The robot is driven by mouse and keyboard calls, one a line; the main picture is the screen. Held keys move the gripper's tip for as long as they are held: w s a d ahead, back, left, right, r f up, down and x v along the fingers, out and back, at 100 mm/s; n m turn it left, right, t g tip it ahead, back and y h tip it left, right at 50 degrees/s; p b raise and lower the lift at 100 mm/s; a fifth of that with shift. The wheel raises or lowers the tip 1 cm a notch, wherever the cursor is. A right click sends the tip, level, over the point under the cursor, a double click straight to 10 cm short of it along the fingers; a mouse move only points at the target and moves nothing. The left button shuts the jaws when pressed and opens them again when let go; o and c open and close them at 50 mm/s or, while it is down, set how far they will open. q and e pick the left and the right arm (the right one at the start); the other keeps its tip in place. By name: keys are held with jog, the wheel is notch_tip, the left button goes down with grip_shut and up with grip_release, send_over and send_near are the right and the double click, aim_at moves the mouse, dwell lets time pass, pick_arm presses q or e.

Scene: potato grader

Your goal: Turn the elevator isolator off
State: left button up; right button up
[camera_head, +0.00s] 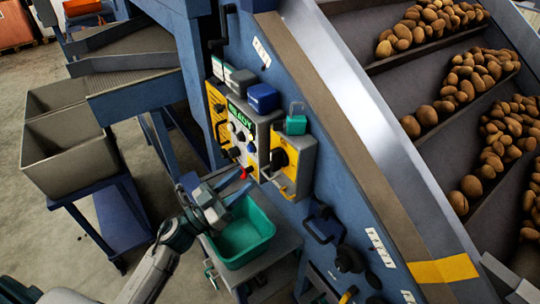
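A grey isolator box (302,151) with a yellow front and a black rotary knob (281,158) is mounted on the blue side frame of the inclined potato elevator (335,60). I cannot read its label or tell the knob's exact position. To its left is a control panel (218,103) with a green "READY" display (240,116) and several buttons. My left gripper (240,183) is below and left of the isolator, apart from the knob. Its two fingers are spread, with nothing seen between them. My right gripper is out of view.
A green tub (262,222) on a small grey stand is under my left gripper. Blue (263,97) and green (296,125) boxes sit above the controls. Black handles (323,223) jut from the frame at lower right. Grey bins (62,150) stand at left.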

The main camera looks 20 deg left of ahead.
aim_at(271, 156)
pick_arm(q)
jog(key=p+x, duration=0.3)
jog(key=x, duration=0.6)
jog(key=shift+p, duration=0.35)
jog(key=shift+w+d+r, duration=0.2)
jog(key=shift+w+d, duration=0.1)
jog(key=shift+w, duration=0.15)
jog(key=shift+f, duration=0.1)
grip_shut()
